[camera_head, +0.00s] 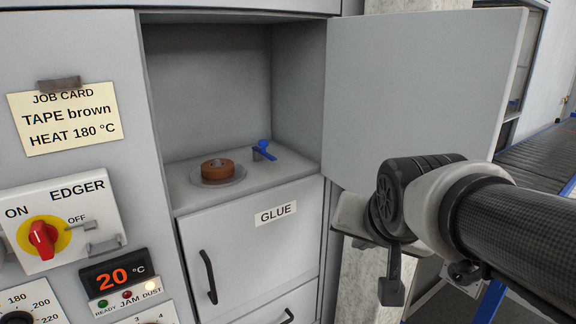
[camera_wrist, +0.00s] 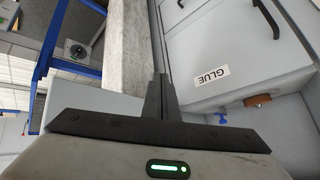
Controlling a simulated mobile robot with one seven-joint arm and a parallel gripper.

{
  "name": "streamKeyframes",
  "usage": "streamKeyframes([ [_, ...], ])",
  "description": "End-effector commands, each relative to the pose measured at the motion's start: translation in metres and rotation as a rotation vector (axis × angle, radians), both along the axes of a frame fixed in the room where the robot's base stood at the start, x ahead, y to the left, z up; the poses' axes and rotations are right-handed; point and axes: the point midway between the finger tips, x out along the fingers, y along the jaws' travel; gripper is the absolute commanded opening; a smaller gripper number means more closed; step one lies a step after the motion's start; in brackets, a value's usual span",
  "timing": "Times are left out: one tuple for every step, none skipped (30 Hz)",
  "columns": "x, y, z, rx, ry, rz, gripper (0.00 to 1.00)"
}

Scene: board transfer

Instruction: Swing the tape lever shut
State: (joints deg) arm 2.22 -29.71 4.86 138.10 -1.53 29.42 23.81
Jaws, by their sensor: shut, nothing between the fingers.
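The tape lever (camera_head: 264,151) is a small blue lever on the shelf of the open compartment, right of the brown tape roll (camera_head: 214,169). The roll sits on a round disc. The lever's handle points up and to the left in the head view. In the wrist view the blue lever (camera_wrist: 222,117) and the roll (camera_wrist: 257,101) show small at the lower right. My gripper (camera_head: 391,290) hangs in front of the open door, right of the compartment and apart from the lever. Its fingers (camera_wrist: 160,85) are shut and empty.
The compartment door (camera_head: 420,85) stands open to the right, beside my arm. Below the shelf is the closed GLUE door (camera_head: 245,245) with a black handle. The job card (camera_head: 65,116) and EDGER switch (camera_head: 42,239) are at left. A conveyor (camera_head: 545,157) lies far right.

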Motion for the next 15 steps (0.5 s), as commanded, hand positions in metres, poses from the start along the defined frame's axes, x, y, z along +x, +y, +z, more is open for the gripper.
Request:
streamKeyframes([
  [0.025,0.005,-0.004,0.049,-0.045,-0.044,0.0],
  [0.04,0.009,-0.004,0.086,-0.078,-0.073,0.0],
  [0.061,0.014,-0.003,0.144,-0.125,-0.111,0.0],
  [0.077,0.019,-0.002,0.193,-0.161,-0.139,0.0],
  [0.094,0.025,-0.002,0.248,-0.198,-0.165,0.0],
  [0.116,0.032,-0.002,0.327,-0.248,-0.198,0.0],
  [0.132,0.038,-0.002,0.39,-0.283,-0.221,0.0],
  [0.147,0.043,-0.001,0.457,-0.318,-0.24,0.0],
  [0.165,0.05,-0.001,0.545,-0.36,-0.263,0.0],
  [0.178,0.054,-0.001,0.61,-0.389,-0.274,0.0],
  [0.189,0.057,-0.001,0.672,-0.415,-0.286,0.0],
  [0.201,0.061,-0.001,0.754,-0.446,-0.294,0.0],
  [0.21,0.063,-0.001,0.812,-0.468,-0.299,0.0],
  [0.217,0.065,0.0,0.868,-0.486,-0.302,0.0],
  [0.225,0.067,0.0,0.936,-0.506,-0.302,0.0],
])
